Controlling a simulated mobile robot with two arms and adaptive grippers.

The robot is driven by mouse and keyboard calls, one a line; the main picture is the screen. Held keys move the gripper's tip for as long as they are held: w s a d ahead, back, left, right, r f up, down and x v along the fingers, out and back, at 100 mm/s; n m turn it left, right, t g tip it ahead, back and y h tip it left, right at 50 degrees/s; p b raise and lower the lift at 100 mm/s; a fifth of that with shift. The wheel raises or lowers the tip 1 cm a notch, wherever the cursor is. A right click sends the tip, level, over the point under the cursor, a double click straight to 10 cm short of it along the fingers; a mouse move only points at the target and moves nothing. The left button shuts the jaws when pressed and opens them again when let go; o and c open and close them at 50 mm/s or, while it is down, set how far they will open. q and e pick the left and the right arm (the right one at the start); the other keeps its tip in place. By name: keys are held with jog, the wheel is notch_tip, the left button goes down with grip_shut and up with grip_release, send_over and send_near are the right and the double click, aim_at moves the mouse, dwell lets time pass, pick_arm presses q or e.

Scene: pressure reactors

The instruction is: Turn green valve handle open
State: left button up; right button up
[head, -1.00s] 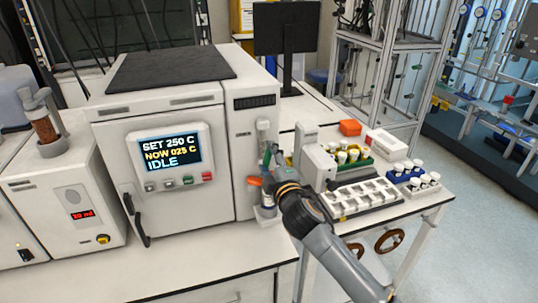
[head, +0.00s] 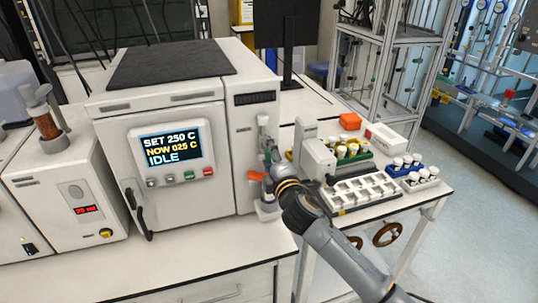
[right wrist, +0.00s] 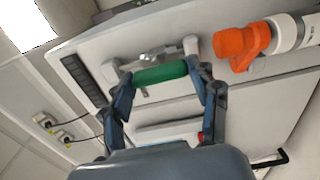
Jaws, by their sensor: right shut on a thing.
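The green valve handle (right wrist: 160,73) shows in the right wrist view as a green bar on a metal fitting at the front of the white oven unit (head: 178,105). My right gripper (right wrist: 161,78) is shut on it, with one finger at each end of the bar. In the head view my right gripper (head: 271,163) is at the oven's right front edge. There its own parts hide the green handle. An orange valve handle (right wrist: 240,45) sits beside the green one; it also shows in the head view (head: 255,176). My left gripper is not in view.
The oven display (head: 170,147) reads SET 250 C, NOW 025 C, IDLE. Right of my gripper stand a white vial tray (head: 362,193) and racks of capped vials (head: 413,172). A unit with a red display (head: 80,205) stands at left. The front bench top (head: 185,262) is clear.

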jog(key=o, duration=1.1)
jog(key=shift+o, duration=0.2)
jog(key=v, duration=1.2)
jog(key=shift+f, duration=0.1)
